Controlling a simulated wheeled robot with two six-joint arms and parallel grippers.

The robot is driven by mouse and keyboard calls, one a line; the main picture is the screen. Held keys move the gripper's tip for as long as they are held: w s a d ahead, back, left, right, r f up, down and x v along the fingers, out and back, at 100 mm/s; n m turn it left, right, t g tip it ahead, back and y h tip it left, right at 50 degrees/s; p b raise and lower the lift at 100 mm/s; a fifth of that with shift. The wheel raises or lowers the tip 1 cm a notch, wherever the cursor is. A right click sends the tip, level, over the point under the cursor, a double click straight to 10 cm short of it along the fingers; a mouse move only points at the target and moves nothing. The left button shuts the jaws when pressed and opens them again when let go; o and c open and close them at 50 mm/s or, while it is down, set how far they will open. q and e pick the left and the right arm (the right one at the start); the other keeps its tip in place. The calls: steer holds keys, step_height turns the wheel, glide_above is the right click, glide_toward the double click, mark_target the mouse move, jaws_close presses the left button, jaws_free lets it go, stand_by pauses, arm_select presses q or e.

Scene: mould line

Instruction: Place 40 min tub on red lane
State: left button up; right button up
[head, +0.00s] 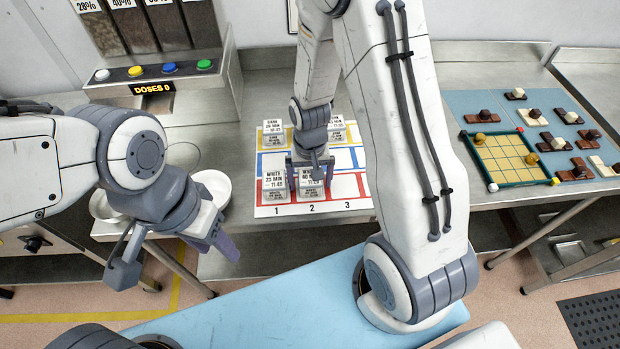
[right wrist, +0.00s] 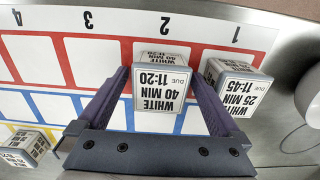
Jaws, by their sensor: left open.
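The 40 min tub (right wrist: 160,88) is a white block with a black label "WHITE 40 MIN DUE 11:20". It appears to stand upright in column 2 of the red lane (right wrist: 90,58). In the head view the tub (head: 311,185) is partly covered by my right gripper (head: 312,170). In the right wrist view my right gripper (right wrist: 162,90) has one finger on each side of the tub, with narrow gaps showing. My left gripper (head: 228,247) is open and empty, in front of the bench and away from the tubs.
A white 25 min tub (head: 275,181) stands close by in column 1 of the red lane. Column 3 of the red lane (head: 345,187) is clear. White bowls (head: 214,184) stand to the left.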

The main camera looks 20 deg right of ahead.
mark_target(310, 177)
step_height(310, 177, up, 12)
steer(key=s+a+r+n, duration=0.3)
steer(key=s+a+n, duration=0.2)
steer(key=s, duration=0.4)
steer(key=s+a+r+n+y, duration=0.1)
steer(key=s+a+r+n, duration=0.2)
steer(key=s+a+n, duration=0.2)
steer(key=s+a+b, duration=0.1)
steer(key=s+a, duration=0.1)
steer(key=s, duration=0.2)
steer(key=shift+a+n, duration=0.25)
steer(key=shift+n, duration=0.05)
steer(key=shift+d, duration=0.1)
